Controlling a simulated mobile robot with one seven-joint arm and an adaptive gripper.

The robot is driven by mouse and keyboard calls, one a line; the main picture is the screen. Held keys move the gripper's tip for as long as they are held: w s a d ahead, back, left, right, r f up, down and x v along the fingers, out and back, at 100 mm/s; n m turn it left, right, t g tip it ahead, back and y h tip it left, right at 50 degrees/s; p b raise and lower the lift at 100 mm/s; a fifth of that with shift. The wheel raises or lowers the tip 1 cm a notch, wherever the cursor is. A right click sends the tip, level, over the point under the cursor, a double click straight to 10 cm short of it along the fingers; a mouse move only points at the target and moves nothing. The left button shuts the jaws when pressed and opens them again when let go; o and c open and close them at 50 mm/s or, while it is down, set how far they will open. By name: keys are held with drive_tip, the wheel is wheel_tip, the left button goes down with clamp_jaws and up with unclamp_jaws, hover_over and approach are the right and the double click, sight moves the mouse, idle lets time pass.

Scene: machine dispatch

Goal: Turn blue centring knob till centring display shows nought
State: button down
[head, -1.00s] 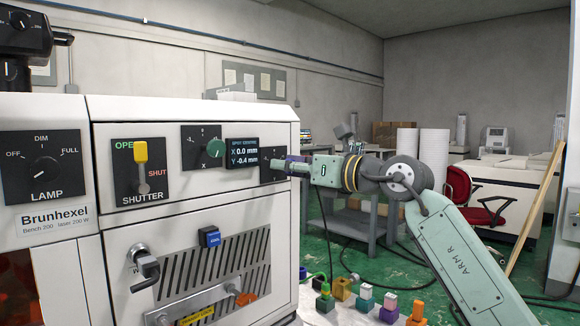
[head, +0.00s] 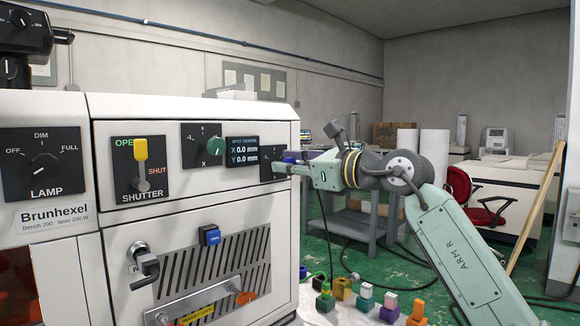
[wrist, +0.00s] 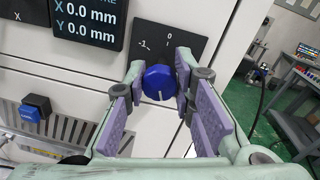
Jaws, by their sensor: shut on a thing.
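The blue centring knob (wrist: 160,82) sits on its black scale plate (wrist: 180,42) in the wrist view, with a white pointer line on its face. My gripper (wrist: 161,86) is shut on the knob, one finger on each side. In the head view my gripper (head: 284,168) reaches the machine's front panel from the right and hides the knob. The centring display (head: 243,150) reads X 0.0 mm and Y 0.0 mm. The same display shows in the wrist view (wrist: 88,20) with both values at 0.0.
Left of the display is the green knob (head: 215,146). The yellow shutter lever (head: 141,150) and the lamp dial (head: 44,166) are further left. A blue button (head: 210,236) is below. Several coloured blocks stand on a low surface (head: 335,316) at lower right.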

idle(0.3)
drive_tip(key=c, duration=1.3)
unclamp_jaws()
drive_tip(key=v, duration=1.2)
